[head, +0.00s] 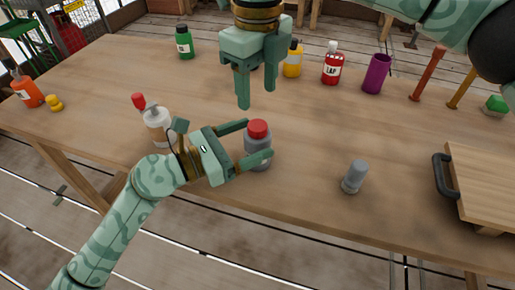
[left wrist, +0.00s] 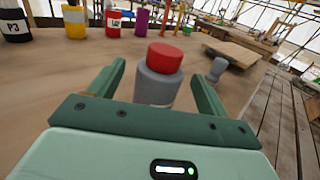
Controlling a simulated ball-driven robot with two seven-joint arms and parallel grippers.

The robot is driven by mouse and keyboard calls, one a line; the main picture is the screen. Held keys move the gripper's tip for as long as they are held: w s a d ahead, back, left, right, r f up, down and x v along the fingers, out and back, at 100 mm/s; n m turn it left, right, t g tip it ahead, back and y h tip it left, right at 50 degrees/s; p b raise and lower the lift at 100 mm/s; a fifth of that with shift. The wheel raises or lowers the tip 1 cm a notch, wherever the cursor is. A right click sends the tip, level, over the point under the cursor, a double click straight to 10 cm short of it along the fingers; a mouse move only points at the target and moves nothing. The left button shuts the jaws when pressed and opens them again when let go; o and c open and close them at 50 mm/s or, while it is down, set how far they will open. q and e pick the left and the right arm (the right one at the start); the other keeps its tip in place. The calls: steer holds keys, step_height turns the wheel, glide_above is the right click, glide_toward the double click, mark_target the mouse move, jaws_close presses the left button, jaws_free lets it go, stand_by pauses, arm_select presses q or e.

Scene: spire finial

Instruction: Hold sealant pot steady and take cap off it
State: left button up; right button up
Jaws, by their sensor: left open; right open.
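The sealant pot (head: 258,152) is a grey pot standing upright on the wooden table, near its front edge. Its red cap (head: 258,128) sits on top. In the left wrist view the grey pot (left wrist: 158,88) and red cap (left wrist: 165,57) are straight ahead, between the fingers. My left gripper (head: 258,140) is open, with one finger on each side of the pot; I cannot tell whether either touches it. My right gripper (head: 256,98) is open and empty, pointing down above the table, behind the pot in the picture.
A white bottle with a red top (head: 156,125) stands just left of my left gripper. A small grey object (head: 354,176) stands to the right. A wooden board with a black handle (head: 485,180) lies at far right. Bottles, including a red one (head: 332,68) and a purple cup (head: 376,75), line the back.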

arm_select(q)
steer(key=shift+x, duration=1.3)
